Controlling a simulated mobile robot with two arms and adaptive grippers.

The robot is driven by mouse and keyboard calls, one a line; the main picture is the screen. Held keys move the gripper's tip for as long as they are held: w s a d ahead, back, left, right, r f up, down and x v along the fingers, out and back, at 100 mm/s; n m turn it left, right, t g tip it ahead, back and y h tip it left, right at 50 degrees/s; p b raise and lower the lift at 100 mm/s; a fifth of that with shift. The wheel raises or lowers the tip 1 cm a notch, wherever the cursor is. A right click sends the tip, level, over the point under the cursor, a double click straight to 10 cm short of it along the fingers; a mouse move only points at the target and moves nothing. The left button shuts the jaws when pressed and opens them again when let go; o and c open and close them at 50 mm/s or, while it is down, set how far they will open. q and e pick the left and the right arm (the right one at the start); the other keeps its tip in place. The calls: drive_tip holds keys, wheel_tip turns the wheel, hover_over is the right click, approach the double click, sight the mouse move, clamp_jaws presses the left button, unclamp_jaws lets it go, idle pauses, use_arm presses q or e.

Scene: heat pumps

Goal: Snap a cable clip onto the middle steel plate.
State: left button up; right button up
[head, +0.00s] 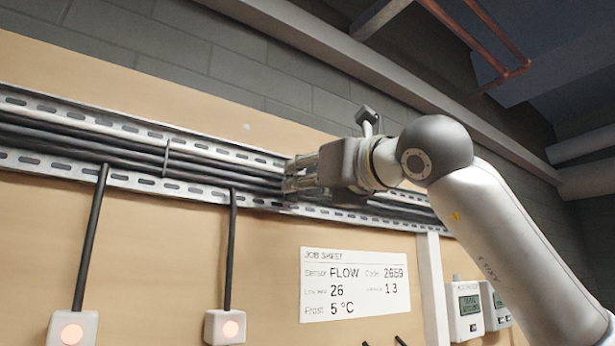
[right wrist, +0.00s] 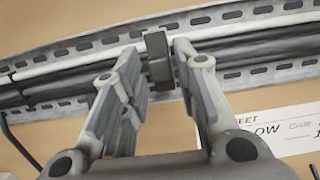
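My right gripper (head: 290,176) is at the perforated steel tray (head: 60,106) on the wall, with its fingertips over the cable run. In the right wrist view, a dark block-like piece, seemingly a cable clip (right wrist: 158,60), stands across the dark cables (right wrist: 240,48) between the fingers of the right gripper (right wrist: 156,52). The fingers are close to its two sides. I cannot tell whether they touch it or whether it is seated. I cannot single out the middle steel plate, as the gripper covers part of the tray. My left gripper is not in view.
A thin dark strap (head: 166,158) crosses the cables farther left. A job sheet (head: 355,284) hangs below the tray. White control units (head: 465,311) are at lower right.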

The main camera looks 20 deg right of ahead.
drive_tip(key=shift+w, duration=0.15)
drive_tip(key=shift+s, duration=0.2)
drive_tip(key=b+v, duration=0.1)
drive_tip(key=v, duration=0.3)
drive_tip(key=r+b+v, duration=0.1)
drive_tip(key=b+v, duration=0.1)
drive_tip(key=v, duration=0.3)
drive_tip(key=r+b+v, duration=0.1)
drive_tip(key=v, duration=0.3)
drive_tip(key=shift+s+d+b, duration=0.2)
drive_tip(key=shift+s+b, duration=0.1)
drive_tip(key=shift+s, duration=0.15)
idle(0.5)
idle(0.5)
